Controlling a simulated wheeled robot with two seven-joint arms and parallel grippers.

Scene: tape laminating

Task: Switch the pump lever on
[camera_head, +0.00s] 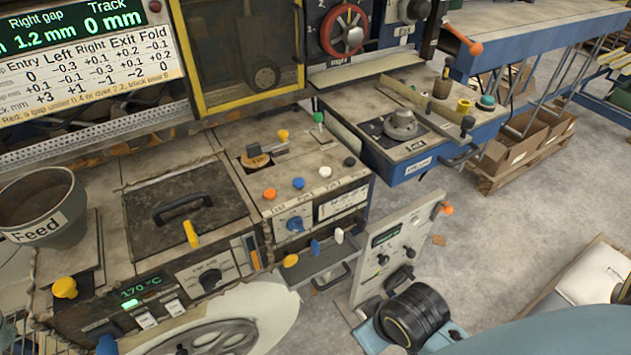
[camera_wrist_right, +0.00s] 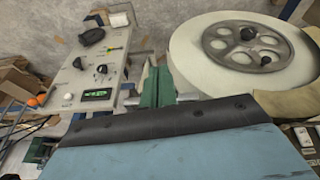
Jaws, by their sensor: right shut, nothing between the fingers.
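No label that I can read marks the pump lever, so I cannot tell which control it is. In the head view a small grey control panel (camera_head: 395,250) with a display stands right of the machine, an orange knob (camera_head: 447,208) at its upper corner. The panel also shows, inverted, in the right wrist view (camera_wrist_right: 92,70). My right gripper (camera_wrist_right: 157,85) seems to be the narrow green pair in the wrist view, shut and empty, between panel and reel. My left gripper is out of view.
The machine top carries a lidded hatch (camera_head: 185,205), a feed hopper (camera_head: 40,215) and several coloured knobs and levers. A large pale reel (camera_head: 225,320) is low in front; it also shows in the wrist view (camera_wrist_right: 240,55). Open floor lies right of the panel.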

